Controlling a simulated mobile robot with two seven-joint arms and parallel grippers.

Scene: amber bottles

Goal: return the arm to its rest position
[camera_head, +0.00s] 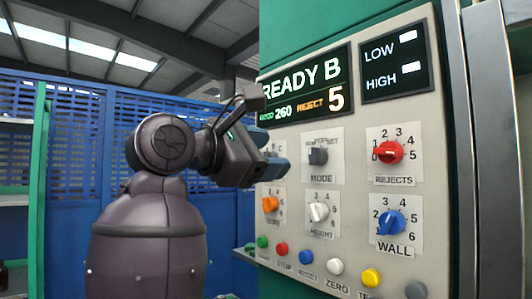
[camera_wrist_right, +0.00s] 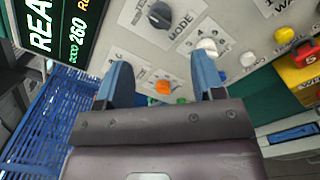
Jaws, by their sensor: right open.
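My right arm (camera_head: 165,220) rises at the left of the head view and bends toward a control panel (camera_head: 370,110). My right gripper (camera_head: 274,161) is in front of the panel's left edge, left of the grey MODE knob (camera_head: 317,156). In the right wrist view the two blue fingers of the gripper (camera_wrist_right: 163,75) are spread apart with nothing between them. An orange knob (camera_wrist_right: 163,87) shows through the gap, and the MODE knob (camera_wrist_right: 160,15) lies above it. My left gripper is not in view.
The panel also has a red REJECTS knob (camera_head: 389,152), a white HEIGHT knob (camera_head: 319,211), a blue WALL knob (camera_head: 391,222) and a lower row of coloured buttons. Its display (camera_head: 305,90) reads READY B, 260 and REJECT 5. Blue mesh fencing (camera_head: 85,140) stands behind the arm.

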